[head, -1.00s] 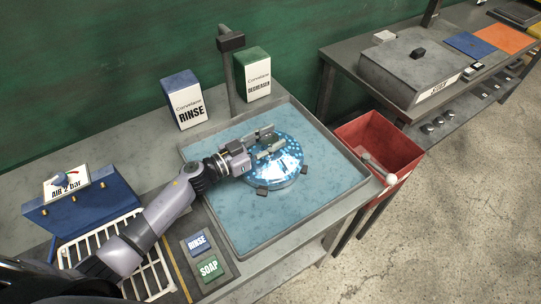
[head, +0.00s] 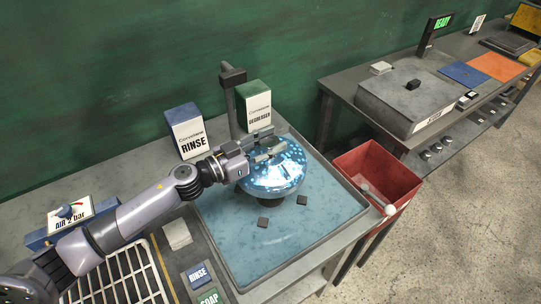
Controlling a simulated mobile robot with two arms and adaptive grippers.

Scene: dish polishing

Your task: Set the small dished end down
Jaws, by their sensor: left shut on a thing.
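The small dished end (head: 274,177) is a shiny, blue-tinted metal dome with bright spots on it. It is over the back part of the blue-floored wash tray (head: 285,243), dome side up. My left gripper (head: 264,147) reaches in from the left and is shut on the dished end near its upper back edge. A dark round shape shows just below the dome; I cannot tell whether it is a support or shadow. Two small dark pads (head: 263,222) lie bare on the tray floor in front of it. My right gripper is not in view.
A rinse box (head: 186,131) and a degreaser box (head: 254,108) stand behind the tray beside a dark post (head: 232,90). A red bin (head: 377,178) with a white-headed tool is to the right. Rinse and soap buttons and a white rack (head: 120,278) lie left.

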